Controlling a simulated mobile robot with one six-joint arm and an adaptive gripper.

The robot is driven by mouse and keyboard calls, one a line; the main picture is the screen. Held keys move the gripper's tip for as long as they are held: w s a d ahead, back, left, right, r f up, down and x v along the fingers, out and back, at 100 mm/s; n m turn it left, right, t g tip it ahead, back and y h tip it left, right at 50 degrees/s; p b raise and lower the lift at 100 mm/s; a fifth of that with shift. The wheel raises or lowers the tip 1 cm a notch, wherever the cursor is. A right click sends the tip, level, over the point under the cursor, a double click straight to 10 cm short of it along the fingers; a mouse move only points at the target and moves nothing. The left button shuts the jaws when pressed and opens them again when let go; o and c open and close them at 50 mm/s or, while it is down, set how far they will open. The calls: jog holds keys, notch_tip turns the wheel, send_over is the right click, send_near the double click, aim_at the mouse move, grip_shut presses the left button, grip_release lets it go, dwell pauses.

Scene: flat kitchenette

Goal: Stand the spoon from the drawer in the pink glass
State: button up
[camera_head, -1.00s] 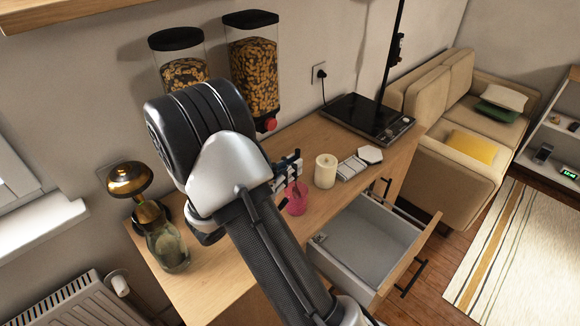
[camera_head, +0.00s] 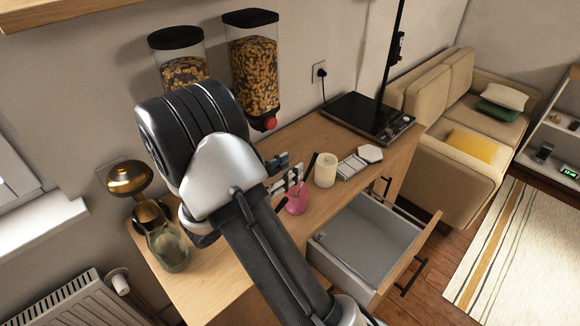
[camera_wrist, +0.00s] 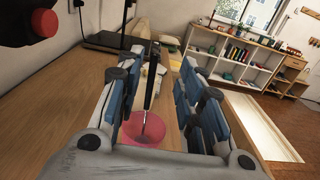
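The pink glass (camera_head: 297,204) stands upright on the wooden counter, beside the open drawer (camera_head: 365,240). The spoon (camera_head: 309,166) has a dark handle and stands in the glass, handle up and leaning. In the wrist view, the spoon (camera_wrist: 151,82) rises between my fingers, and its thin metal part goes down into the pink glass (camera_wrist: 140,132). My gripper (camera_head: 284,174) is open just over the glass; its blue-padded fingers, also seen in the wrist view (camera_wrist: 158,100), are wide apart with gaps on both sides of the handle. The spoon's lower end is hard to make out.
A cream candle (camera_head: 325,171) stands close right of the glass, with a light tray (camera_head: 352,168) beyond. A black hob (camera_head: 368,117) is further back. A glass jar (camera_head: 168,250) and a brass lamp (camera_head: 130,180) stand at the left. Cereal dispensers (camera_head: 253,70) hang above.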

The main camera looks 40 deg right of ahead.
jog(key=a, duration=1)
jog(key=shift+s+a, duration=0.35)
jog(key=shift+s, duration=0.05)
